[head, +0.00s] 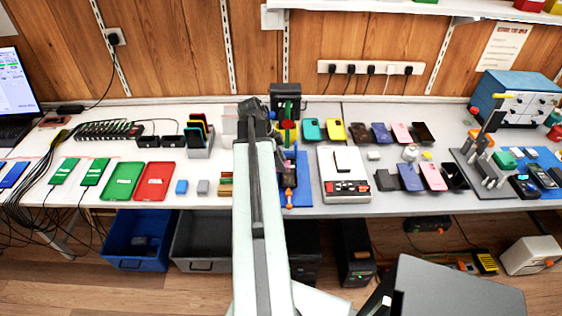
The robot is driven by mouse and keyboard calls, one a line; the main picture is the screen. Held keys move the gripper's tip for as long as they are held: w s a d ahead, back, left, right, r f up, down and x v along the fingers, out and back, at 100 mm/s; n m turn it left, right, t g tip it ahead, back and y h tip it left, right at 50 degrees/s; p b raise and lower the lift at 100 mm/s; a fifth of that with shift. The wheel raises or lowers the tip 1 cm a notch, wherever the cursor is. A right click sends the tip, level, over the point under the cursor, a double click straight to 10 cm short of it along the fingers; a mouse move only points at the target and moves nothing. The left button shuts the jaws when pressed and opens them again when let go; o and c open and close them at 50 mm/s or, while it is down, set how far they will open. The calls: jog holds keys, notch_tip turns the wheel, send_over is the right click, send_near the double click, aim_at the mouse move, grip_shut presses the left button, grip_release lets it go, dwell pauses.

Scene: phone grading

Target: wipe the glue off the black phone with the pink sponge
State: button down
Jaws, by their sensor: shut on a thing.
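My arm reaches up the middle of the head view, and my gripper (270,122) is at its dark far end, over the bench near the blue mat (301,190). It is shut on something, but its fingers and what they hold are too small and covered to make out. A dark phone-like thing with an orange patch (290,178) lies on the blue mat, partly behind my arm. I cannot tell whether it is the black phone, and no glue can be made out. I cannot pick out the pink sponge for certain.
A white scale (343,187) stands right of the mat. Several phones lie further right, near a grey fixture (484,176).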

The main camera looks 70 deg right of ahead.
notch_tip(320, 180, up, 3)
jog(key=p, duration=0.3)
jog(key=shift+r, duration=0.1)
jog(key=shift+f, duration=0.2)
